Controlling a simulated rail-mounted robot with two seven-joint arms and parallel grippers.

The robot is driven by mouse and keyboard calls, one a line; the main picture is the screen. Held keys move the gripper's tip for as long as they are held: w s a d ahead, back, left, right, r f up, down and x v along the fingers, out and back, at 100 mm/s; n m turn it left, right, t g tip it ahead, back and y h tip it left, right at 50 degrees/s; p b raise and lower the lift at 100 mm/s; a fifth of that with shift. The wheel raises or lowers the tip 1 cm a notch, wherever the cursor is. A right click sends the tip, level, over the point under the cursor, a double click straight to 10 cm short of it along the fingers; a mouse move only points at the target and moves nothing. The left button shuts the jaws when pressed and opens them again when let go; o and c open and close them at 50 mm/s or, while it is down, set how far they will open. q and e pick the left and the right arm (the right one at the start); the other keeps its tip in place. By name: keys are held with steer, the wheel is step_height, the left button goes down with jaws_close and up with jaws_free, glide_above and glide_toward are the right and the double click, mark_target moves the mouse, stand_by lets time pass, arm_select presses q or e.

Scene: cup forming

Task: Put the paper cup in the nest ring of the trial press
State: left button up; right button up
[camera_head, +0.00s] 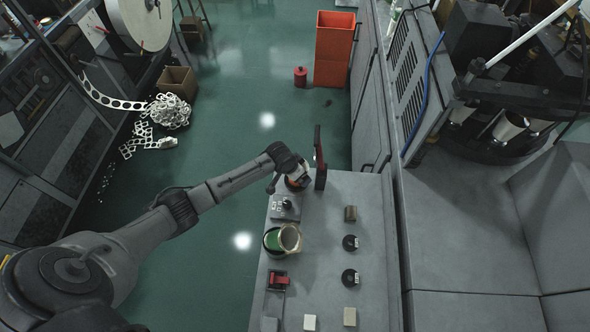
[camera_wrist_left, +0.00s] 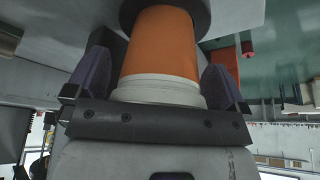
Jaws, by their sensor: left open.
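The orange-and-white paper cup (camera_head: 299,181) is at the far end of the bench, beside an upright dark-red plate (camera_head: 320,160) that may belong to the trial press. In the left wrist view the cup (camera_wrist_left: 160,50) has its wide white end toward my palm. Its narrow orange end meets a dark round ring (camera_wrist_left: 198,14), which looks like the nest ring; how deep it sits is hidden. My left gripper (camera_head: 290,173) is over the cup. Its fingers (camera_wrist_left: 160,85) stand open on either side of the white band. My right gripper is in neither view.
A grey control box (camera_head: 286,208), a green container with a tan rim (camera_head: 290,238) and a red clamp-like device (camera_head: 279,280) stand along the bench's left side. Black discs (camera_head: 350,243), a brown cylinder (camera_head: 351,213) and pale blocks (camera_head: 349,317) lie right, with bare bench between.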

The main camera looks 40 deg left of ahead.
arm_select(q)
steer(key=p+v, duration=0.1)
steer(key=v, duration=1.1)
